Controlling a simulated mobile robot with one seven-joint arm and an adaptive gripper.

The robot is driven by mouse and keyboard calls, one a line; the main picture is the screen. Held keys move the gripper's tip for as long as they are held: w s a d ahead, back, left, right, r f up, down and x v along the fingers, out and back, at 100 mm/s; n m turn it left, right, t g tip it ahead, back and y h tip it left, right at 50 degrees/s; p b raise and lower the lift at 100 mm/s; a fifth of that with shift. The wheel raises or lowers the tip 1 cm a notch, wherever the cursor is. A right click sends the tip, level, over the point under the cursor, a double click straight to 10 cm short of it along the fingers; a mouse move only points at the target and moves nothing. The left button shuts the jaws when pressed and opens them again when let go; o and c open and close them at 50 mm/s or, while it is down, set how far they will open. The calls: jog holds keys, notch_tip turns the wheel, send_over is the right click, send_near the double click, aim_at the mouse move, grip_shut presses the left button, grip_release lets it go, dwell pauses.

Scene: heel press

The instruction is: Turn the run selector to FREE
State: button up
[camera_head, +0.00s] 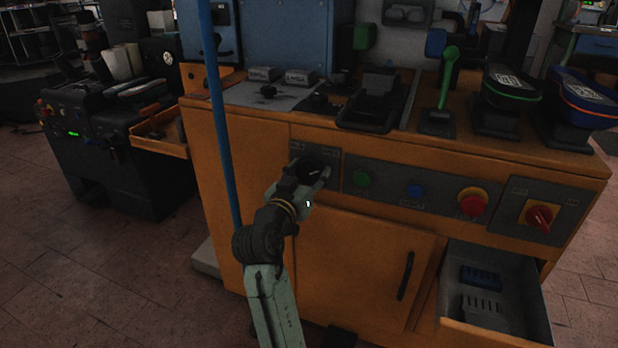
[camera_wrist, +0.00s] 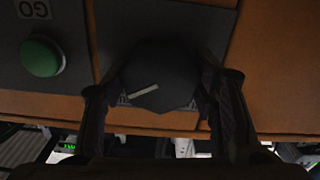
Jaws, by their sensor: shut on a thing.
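The run selector is a black knob (camera_wrist: 165,68) with a white pointer line, on a dark grey plate (camera_wrist: 190,18) on the orange cabinet front. In the wrist view the pointer lies near the knob's lower left, slightly tilted, its right end higher. My gripper (camera_wrist: 162,86) has one finger on each side of the knob and is shut on it. In the head view my gripper (camera_head: 318,174) is at the left end of the panel and partly covers the selector. The plate's position labels are hidden or too dark to read.
A green button (camera_head: 361,179) is just right of the selector; it also shows in the wrist view (camera_wrist: 41,56). Further right are a blue button (camera_head: 415,191), a red button on yellow (camera_head: 473,202) and a red rotary switch (camera_head: 540,216). An open drawer (camera_head: 530,318) juts out lower right.

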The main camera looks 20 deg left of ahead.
aim_at(315, 126)
jog(key=shift+m, duration=0.3)
jog(key=o, duration=1.2)
jog(key=shift+r, duration=0.1)
notch_tip(315, 126, up, 10)
jog(key=shift+f, duration=0.1)
